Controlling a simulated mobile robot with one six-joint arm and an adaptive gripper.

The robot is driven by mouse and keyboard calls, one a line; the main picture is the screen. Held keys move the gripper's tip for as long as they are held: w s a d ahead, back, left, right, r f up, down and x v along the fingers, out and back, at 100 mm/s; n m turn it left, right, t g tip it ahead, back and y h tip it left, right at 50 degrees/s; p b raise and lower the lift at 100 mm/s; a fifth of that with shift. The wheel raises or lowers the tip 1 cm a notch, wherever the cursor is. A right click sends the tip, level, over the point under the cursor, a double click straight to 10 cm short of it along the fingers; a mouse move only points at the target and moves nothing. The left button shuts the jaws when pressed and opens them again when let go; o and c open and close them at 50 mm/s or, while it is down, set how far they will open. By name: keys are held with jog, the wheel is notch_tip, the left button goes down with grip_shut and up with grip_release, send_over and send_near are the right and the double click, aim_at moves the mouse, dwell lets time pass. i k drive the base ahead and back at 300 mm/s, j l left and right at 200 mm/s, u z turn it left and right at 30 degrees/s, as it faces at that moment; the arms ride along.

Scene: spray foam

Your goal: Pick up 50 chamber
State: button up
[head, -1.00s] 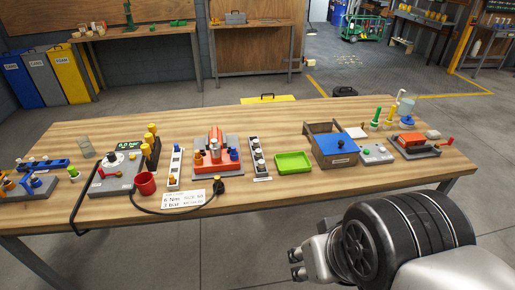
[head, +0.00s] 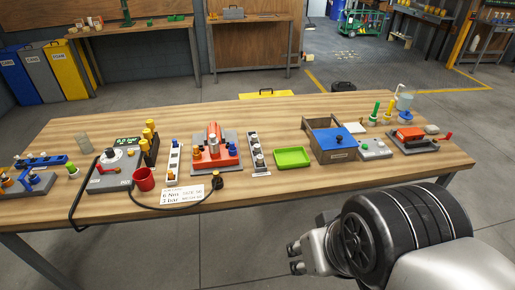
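No label reading 50 is legible, so I cannot tell which part is the 50 chamber. A second narrow rack (head: 251,140) right of the fixture holds several small dark and silver parts.
A green tray (head: 292,158) is right of the racks, then a box with a blue panel (head: 336,143). A red cup (head: 144,180), a grey device (head: 108,172) with a black cable and a white card (head: 182,195) are on the left. The table's front strip (head: 270,195) is clear.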

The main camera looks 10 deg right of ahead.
aim_at(256, 147)
jog(key=i+j, duration=0.15)
jog(key=j, duration=0.45)
jog(key=i+j, duration=0.2)
jog(key=j, duration=0.35)
jog(key=i+j, duration=0.15)
jog(key=j, duration=0.45)
jog(key=i+j, duration=0.2)
jog(key=j, duration=0.4)
jog(key=i+j, duration=0.15)
jog(key=j, duration=0.45)
jog(key=i+j, duration=0.15)
jog(key=j, duration=0.4)
jog(key=i+j, duration=0.2)
jog(key=j, duration=0.4)
jog(key=i+j, duration=0.15)
jog(key=j, duration=0.45)
